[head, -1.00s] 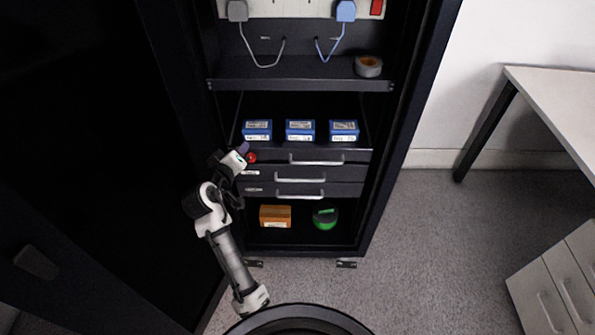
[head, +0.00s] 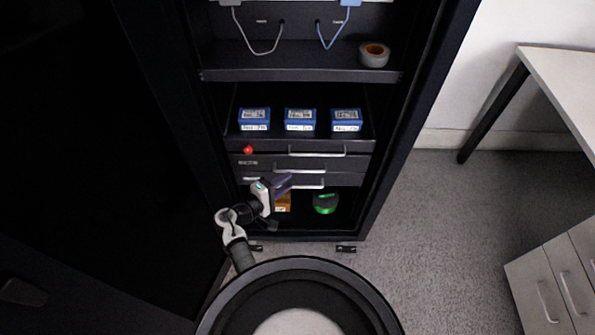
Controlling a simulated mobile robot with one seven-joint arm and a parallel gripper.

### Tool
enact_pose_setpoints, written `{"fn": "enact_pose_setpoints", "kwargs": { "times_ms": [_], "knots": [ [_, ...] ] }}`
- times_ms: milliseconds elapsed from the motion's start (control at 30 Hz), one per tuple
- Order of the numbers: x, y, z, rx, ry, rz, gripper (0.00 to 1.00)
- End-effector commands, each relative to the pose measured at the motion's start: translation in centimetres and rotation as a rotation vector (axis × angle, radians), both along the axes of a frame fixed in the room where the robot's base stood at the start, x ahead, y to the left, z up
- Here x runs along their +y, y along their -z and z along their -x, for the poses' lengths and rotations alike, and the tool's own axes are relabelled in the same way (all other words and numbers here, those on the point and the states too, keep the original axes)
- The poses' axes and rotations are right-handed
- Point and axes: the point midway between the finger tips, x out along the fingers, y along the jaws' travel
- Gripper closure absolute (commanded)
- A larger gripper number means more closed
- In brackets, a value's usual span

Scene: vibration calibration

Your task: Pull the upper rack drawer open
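The rack in the dark cabinet has stacked drawer fronts with pale bar handles. The top front, with a red knob (head: 248,149) at its left, has a handle (head: 317,153). Below it is a labelled drawer (head: 345,163), then another (head: 345,180) with its own handle (head: 312,187). I see no clear gap showing any of them pulled out. My gripper (head: 284,184) is low in front of the bottom drawer, left of centre, and overlaps its handle in the picture. Contact and finger opening cannot be made out.
Several blue boxes (head: 300,120) stand above the drawers. A tape roll (head: 374,55) is on the upper shelf (head: 300,74). An orange box (head: 285,203), partly hidden, and a green round object (head: 325,203) are below. The cabinet door (head: 90,150) stands left. Floor (head: 440,240) is clear at right.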

Motion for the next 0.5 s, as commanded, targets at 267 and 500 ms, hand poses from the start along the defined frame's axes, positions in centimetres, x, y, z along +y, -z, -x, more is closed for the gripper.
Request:
{"fn": "enact_pose_setpoints", "kwargs": {
  "times_ms": [267,500],
  "knots": [
    [-3.3,0.5,-3.3,-0.001,0.000,0.000,0.68],
    [-4.2,0.8,-4.1,-0.001,-0.001,-0.002,0.68]
  ]
}}
